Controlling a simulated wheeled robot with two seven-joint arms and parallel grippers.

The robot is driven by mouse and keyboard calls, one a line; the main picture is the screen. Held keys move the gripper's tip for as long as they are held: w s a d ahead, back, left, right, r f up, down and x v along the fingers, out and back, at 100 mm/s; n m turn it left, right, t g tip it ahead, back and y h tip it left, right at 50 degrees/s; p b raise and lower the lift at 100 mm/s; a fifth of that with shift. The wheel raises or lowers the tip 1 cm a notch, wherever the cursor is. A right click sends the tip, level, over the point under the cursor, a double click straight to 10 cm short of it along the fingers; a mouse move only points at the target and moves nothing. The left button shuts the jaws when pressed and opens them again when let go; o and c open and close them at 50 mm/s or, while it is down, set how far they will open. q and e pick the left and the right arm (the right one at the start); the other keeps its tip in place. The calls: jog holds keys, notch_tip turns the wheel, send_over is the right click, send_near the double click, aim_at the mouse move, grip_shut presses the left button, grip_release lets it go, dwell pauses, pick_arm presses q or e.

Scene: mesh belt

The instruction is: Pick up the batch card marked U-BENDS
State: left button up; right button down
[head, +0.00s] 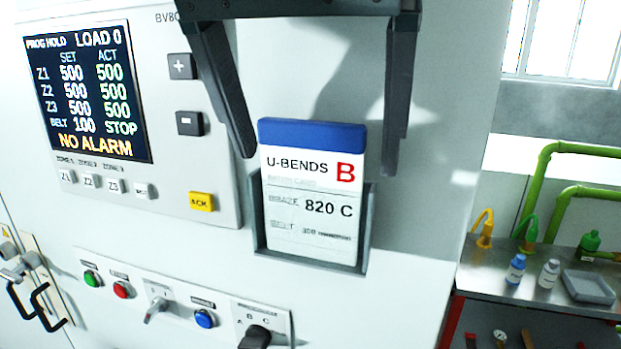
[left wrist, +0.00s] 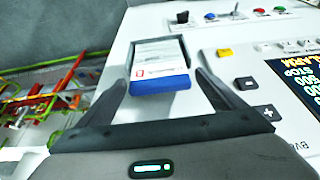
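The batch card (head: 310,185) marked U-BENDS is white with a blue top band and a red letter B. It stands upright in a grey holder (head: 368,225) on the white machine front, its upper part above the holder's sides. It also shows in the left wrist view (left wrist: 160,70), blue edge toward the gripper. My left gripper (head: 320,150) comes from above, its dark fingers spread wide on either side of the card's top. In the left wrist view the fingers (left wrist: 163,85) are apart, with the card between and ahead of them. My right gripper is not seen.
A control panel with a screen (head: 88,90) and keys is left of the card. Buttons (head: 122,290) and a selector knob (head: 255,337) are below. A metal bench (head: 490,275) with bottles and a grey tray (head: 588,287) stands at the right.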

pick_arm(q)
jog(key=c, duration=0.9)
jog(key=shift+c, duration=0.2)
jog(key=shift+r+b, duration=0.95)
jog(key=shift+r, duration=4.05)
